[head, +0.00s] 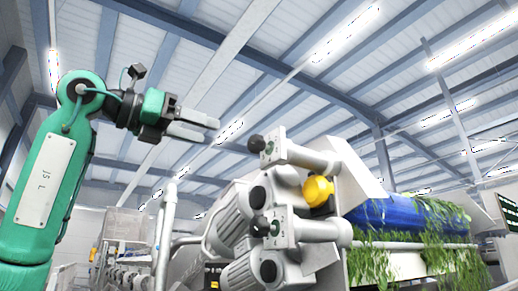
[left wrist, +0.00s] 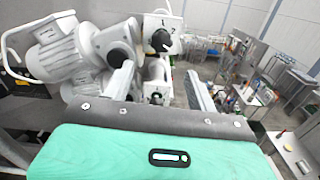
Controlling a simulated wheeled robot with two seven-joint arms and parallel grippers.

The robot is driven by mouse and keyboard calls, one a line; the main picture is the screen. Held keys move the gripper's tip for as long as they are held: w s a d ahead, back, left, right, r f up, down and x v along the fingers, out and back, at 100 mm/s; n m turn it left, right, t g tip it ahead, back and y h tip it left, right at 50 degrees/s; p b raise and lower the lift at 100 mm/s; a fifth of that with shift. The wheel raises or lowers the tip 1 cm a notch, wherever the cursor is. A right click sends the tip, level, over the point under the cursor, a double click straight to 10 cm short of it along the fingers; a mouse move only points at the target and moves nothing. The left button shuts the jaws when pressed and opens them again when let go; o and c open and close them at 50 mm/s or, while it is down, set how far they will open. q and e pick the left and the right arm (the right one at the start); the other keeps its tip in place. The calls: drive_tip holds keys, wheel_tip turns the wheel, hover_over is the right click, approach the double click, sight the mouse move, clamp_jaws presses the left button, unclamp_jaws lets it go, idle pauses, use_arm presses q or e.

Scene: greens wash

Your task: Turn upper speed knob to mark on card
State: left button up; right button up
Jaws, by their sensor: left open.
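The upper speed knob (head: 257,144) is black and sits on the left face of a grey motor unit, beside a small pale plate (head: 269,149) with a green mark. In the left wrist view, the upper knob (left wrist: 161,40) is in front of a white plate (left wrist: 150,22) with dark marks too small to read. A lower black knob (head: 259,226) has its own plate (head: 279,228). My left gripper (head: 212,130) is open and empty, up and left of the upper knob and apart from it. The fingers also show in the left wrist view (left wrist: 160,71). My right gripper is not in view.
Grey motors (head: 247,268) and a yellow round part (head: 318,191) are around the knobs. A blue roller (head: 385,212) with hanging greens (head: 437,232) is at the right. Pipes (head: 165,235) stand at the left. The air around my left gripper is clear.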

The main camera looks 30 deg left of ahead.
use_arm(q)
drive_tip(key=p, duration=0.2)
approach(251, 145)
drive_tip(key=x, duration=0.3)
drive_tip(key=p+x, duration=0.1)
drive_tip(key=x, duration=0.2)
drive_tip(key=shift+w+d+r, duration=0.1)
drive_tip(key=shift+w+r, duration=0.05)
drive_tip(key=shift+w, duration=0.25)
drive_tip(key=p+x, duration=0.1)
drive_tip(key=x, duration=0.1)
drive_tip(key=shift+w+d, duration=0.2)
drive_tip(key=shift+w, duration=0.1)
drive_tip(key=shift+w+d, duration=0.15)
drive_tip(key=shift+w, duration=0.25)
drive_tip(key=c, duration=1)
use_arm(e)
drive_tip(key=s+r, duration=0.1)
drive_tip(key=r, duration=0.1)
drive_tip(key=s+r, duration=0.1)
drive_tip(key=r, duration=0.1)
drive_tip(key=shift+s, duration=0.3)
